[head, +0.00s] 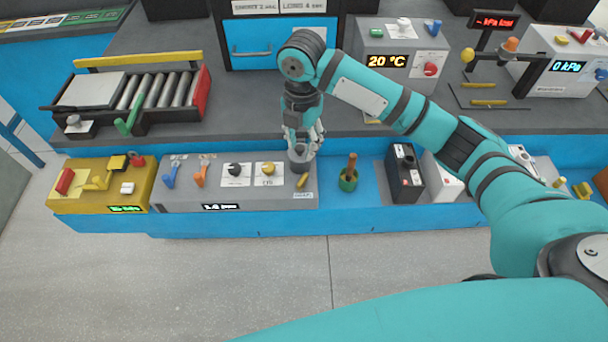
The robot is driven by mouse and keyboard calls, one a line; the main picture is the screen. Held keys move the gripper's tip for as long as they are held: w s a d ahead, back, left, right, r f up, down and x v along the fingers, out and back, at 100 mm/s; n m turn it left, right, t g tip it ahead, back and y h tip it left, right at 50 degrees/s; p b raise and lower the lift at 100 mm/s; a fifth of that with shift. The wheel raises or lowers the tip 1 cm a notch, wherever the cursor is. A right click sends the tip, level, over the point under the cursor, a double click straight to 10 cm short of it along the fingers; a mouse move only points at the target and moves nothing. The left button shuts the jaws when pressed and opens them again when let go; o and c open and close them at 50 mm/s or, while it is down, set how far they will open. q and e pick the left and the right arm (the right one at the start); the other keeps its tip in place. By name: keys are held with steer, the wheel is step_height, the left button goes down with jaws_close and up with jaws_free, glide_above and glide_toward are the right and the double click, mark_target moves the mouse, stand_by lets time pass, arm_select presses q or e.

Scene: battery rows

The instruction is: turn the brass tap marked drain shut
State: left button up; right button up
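The brass tap's small yellow lever (303,180) is at the right end of a grey panel box on the low blue bench. A small white label (303,196), too small to read surely, sits just in front of it. A grey round body (299,165) stands just behind the lever. My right gripper (304,148) points down over this grey body, its fingers apart on either side of its top. I cannot tell whether they touch it. The lever is in front of the fingers and not between them. My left gripper is not in view.
The grey panel box (190,198) also carries blue and orange levers, a black knob (235,170) and a yellow knob (268,169). A green pot with a brown handle (348,180) stands right of the tap, then a black battery-like box (404,173). My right arm crosses above them.

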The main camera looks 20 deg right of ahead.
mark_target(303, 179)
step_height(303, 179, down, 14)
steer(key=shift+p, duration=0.45)
jaws_close()
